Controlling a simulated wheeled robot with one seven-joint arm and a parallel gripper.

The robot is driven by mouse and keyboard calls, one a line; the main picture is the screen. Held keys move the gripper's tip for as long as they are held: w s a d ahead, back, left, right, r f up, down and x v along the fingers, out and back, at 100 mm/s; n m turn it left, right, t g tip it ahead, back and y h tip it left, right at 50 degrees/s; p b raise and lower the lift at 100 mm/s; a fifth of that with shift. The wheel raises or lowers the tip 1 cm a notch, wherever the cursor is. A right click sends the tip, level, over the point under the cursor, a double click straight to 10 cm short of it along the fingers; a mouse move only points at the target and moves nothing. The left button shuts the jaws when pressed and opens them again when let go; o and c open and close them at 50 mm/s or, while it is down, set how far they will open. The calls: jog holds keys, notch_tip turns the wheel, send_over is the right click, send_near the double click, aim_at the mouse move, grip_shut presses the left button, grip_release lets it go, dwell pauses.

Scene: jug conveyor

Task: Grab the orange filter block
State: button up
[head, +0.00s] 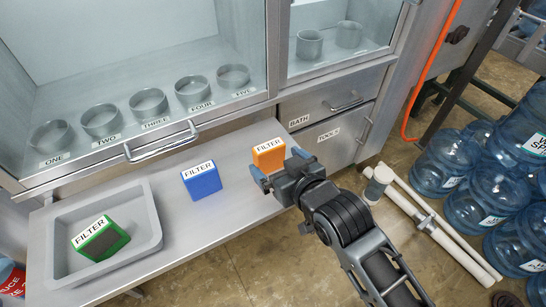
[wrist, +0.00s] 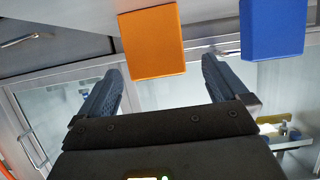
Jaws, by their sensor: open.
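The orange filter block (head: 268,158) stands on the metal bench near its right end, with a white FILTER label on top. My gripper (head: 279,168) is right at the block on its near side, with its fingers apart. In the wrist view the orange block (wrist: 152,42) shows at the top, between the lines of the two open fingers (wrist: 160,75). I cannot tell whether the fingertips touch it or how far they reach along its sides.
A blue filter block (head: 202,181) stands on the bench to the left. A green filter block (head: 100,240) lies in a grey tray (head: 150,213) farther left. A glass cabinet with numbered cups and drawers (head: 325,105) backs the bench. Water jugs (head: 490,190) stand at right.

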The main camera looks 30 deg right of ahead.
aim_at(266, 149)
jog(key=shift+d+p+x, duration=0.15)
jog(key=shift+p+x, duration=0.15)
jog(key=shift+x, duration=1.65)
jog(key=shift+d+p+x, duration=0.15)
jog(key=shift+p+x, duration=0.1)
jog(key=shift+x, duration=1.7)
jog(key=shift+r, duration=0.2)
jog(key=c, duration=0.9)
